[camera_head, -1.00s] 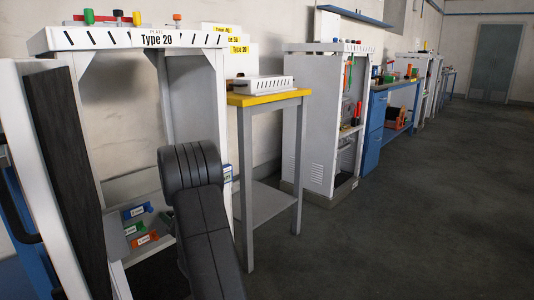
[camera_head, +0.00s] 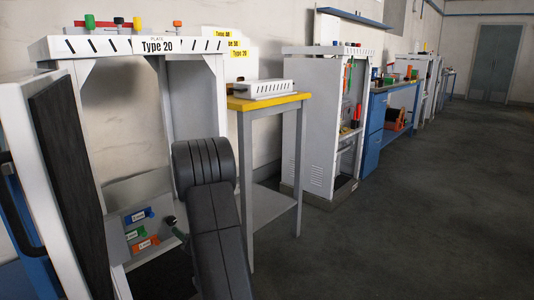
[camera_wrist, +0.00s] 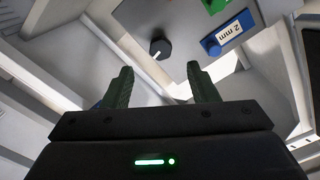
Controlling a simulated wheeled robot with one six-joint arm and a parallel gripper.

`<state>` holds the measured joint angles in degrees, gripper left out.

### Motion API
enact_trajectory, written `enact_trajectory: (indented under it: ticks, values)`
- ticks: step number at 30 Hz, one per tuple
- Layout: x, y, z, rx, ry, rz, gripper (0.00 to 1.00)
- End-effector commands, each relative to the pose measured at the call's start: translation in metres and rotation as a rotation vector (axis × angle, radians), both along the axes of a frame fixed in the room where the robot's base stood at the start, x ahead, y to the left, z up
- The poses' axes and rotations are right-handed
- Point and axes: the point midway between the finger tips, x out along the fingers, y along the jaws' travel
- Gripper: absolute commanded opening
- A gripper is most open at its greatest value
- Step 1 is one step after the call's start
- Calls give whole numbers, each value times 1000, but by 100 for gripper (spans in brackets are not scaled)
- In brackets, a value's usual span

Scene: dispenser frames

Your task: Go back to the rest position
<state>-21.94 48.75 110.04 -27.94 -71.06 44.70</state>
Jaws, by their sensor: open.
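My gripper (camera_wrist: 161,80) shows in the wrist view with its two dark green fingers apart and nothing between them. Beyond the fingertips is a grey panel with a black knob (camera_wrist: 160,49) and a blue piece marked 2 mm (camera_wrist: 228,33). In the head view my dark arm reaches into the front of the white dispenser frame labelled Type 20 (camera_head: 130,47). The black knob (camera_head: 171,220) shows just left of the arm, beside the blue, green and orange labelled pieces (camera_head: 140,233) low in the frame.
A narrow table with a yellow top (camera_head: 262,102) stands right of the frame, bearing a white slotted box (camera_head: 265,89). Another white cabinet (camera_head: 318,120) and a blue workbench (camera_head: 375,130) follow along the wall. The grey floor (camera_head: 430,210) at the right is clear.

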Motion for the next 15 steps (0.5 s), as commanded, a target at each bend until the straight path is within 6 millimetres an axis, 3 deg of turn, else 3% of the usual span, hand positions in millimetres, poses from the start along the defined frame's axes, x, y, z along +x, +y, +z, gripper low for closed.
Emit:
enact_trajectory:
  ticks: [12, 15]
  values:
    - [56, 65, -2, 2, -3, 3, 53]
    - [54, 61, 1, 57, 64, 0, 53]
